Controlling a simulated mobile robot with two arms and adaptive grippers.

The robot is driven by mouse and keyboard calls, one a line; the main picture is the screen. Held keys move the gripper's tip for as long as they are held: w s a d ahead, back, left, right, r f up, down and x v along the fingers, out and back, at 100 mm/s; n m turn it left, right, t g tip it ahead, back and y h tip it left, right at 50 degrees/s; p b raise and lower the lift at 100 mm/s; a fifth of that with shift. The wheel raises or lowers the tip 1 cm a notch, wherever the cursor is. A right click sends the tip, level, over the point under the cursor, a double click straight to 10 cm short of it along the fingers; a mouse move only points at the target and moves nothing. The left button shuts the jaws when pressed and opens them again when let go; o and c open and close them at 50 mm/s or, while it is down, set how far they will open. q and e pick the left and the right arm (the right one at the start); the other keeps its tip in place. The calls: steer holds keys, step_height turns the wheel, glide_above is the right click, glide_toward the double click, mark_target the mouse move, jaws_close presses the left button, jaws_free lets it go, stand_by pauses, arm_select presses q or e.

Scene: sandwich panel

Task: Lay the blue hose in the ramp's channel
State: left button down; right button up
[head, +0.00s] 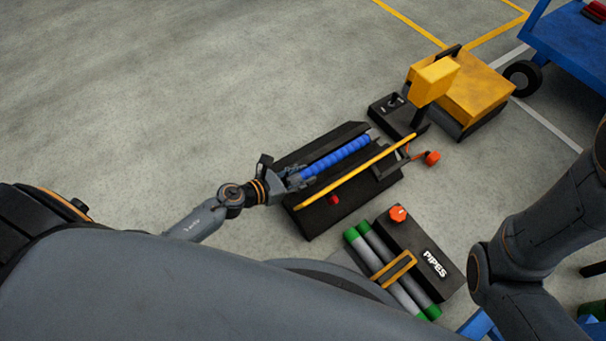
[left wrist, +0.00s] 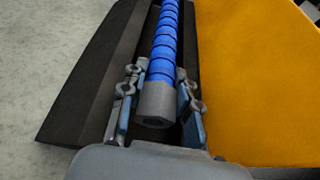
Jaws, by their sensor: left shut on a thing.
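The blue hose (head: 336,156) is ribbed and lies lengthwise along the channel of the black ramp (head: 318,222) in the head view. In the left wrist view the hose (left wrist: 164,45) runs away from me and ends near me in a grey hexagonal fitting (left wrist: 157,103). My left gripper (head: 297,178) is at the hose's near end. In the left wrist view its fingers (left wrist: 158,92) stand on both sides of the fitting, shut on it. The black ramp (left wrist: 85,75) shows left of the hose. I cannot tell whether the hose touches the channel floor. My right gripper is not in view.
A yellow bar or panel (head: 350,177) runs along the ramp, right of the hose. A black box marked PIPES (head: 428,262) with green-ended pipes (head: 388,268) stands nearer right. A yellow machine (head: 470,90) and a blue cart (head: 570,40) stand behind. Floor at left is clear.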

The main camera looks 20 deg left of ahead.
arm_select(q)
steer(key=shift+s+a, duration=0.1)
steer(key=shift+a, duration=0.05)
steer(key=c, duration=0.9)
jaws_free()
steer(key=shift+s, duration=0.1)
steer(key=shift+s+a+r, duration=0.15)
steer(key=shift+s+a, duration=0.15)
steer(key=shift+s, duration=0.1)
steer(key=v, duration=1.1)
steer(key=shift+w, duration=0.1)
